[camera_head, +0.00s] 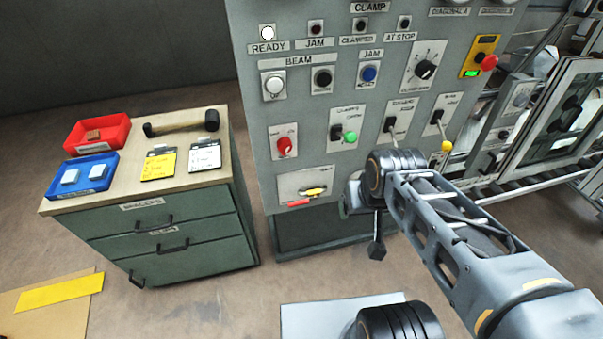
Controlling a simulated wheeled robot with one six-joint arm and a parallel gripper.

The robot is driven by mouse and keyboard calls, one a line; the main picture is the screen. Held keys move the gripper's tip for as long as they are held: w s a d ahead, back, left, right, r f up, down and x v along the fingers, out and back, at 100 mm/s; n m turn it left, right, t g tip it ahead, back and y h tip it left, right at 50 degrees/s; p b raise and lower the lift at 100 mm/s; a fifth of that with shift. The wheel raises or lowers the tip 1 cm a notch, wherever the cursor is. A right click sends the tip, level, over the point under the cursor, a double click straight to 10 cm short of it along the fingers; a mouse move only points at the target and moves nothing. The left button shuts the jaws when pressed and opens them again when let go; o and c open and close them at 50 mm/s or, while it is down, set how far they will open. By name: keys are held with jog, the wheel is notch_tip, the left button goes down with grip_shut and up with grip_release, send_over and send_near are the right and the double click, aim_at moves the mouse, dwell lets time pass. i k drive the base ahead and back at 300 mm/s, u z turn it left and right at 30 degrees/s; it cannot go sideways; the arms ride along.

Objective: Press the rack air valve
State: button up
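The grey control panel (310,130) stands in the middle, with several knobs, buttons and levers. No label that I can read names the rack air valve. A small plate low on the panel (290,185) carries a yellow handle (314,192) with a red piece (298,203) below it; its lettering is too small to read. My arm reaches in from the lower right. My gripper (376,249) seems to be the dark end hanging below the wrist, right of the yellow handle and apart from it. Its fingers are too small to judge, and I see nothing held.
A green drawer cabinet (165,240) stands left of the panel, with a red bin (97,134), a blue bin (82,174), a mallet (180,124) and cards on top. A roller conveyor (530,183) lies at right. Floor between cabinet and my base is mostly clear.

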aim_at(305, 201)
jog(key=u, duration=0.15)
jog(key=k, duration=1.3)
jog(key=u, duration=1.1)
jog(key=i, duration=1.35)
jog(key=z, duration=0.65)
